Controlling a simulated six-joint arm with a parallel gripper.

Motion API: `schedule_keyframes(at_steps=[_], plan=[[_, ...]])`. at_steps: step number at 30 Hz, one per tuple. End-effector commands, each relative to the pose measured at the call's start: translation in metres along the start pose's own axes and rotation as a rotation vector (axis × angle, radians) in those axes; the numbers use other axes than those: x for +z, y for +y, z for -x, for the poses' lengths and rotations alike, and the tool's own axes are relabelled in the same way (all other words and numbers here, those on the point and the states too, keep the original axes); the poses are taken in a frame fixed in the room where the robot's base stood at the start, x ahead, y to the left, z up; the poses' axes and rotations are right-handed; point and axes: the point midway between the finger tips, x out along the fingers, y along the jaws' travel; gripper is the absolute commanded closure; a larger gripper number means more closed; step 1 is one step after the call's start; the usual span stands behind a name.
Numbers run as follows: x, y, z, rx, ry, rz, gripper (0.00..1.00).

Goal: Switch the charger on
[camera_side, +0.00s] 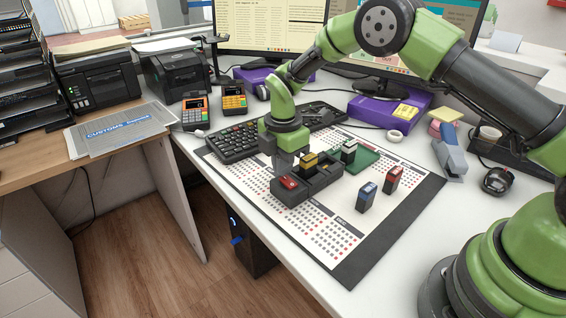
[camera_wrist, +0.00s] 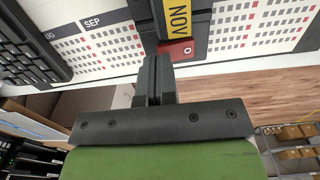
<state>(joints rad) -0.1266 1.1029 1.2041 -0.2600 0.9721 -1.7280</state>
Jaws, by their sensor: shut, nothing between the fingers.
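The charger (camera_side: 322,181) is a dark grey box on the calendar mat. A red switch (camera_side: 289,183) sits at its near left end, and a yellow block (camera_side: 308,161) stands in it. My gripper (camera_side: 283,168) is shut and empty, pointing down close to the charger's switch end. In the wrist view my shut fingers (camera_wrist: 153,66) are just beside the red switch (camera_wrist: 176,51), which bears a small pale mark. The yellow piece lettered NOV (camera_wrist: 180,18) lies beyond it. I cannot tell whether the fingers touch the switch, or which way it is tipped.
A blue block (camera_side: 367,197) and a red block (camera_side: 393,179) stand on the mat (camera_side: 375,245) to the right. A black-and-white block (camera_side: 348,152) stands by a green pad (camera_side: 364,162). A keyboard (camera_side: 236,140) lies behind left. The mat's front is clear.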

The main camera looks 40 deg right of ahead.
Motion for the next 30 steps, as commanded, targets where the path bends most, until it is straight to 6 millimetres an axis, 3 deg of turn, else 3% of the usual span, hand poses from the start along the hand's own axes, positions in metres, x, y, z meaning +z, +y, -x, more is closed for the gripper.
schedule_keyframes(at_steps=[30], plan=[[0.000,0.000,-0.010,-0.001,0.000,0.000,1.00]])
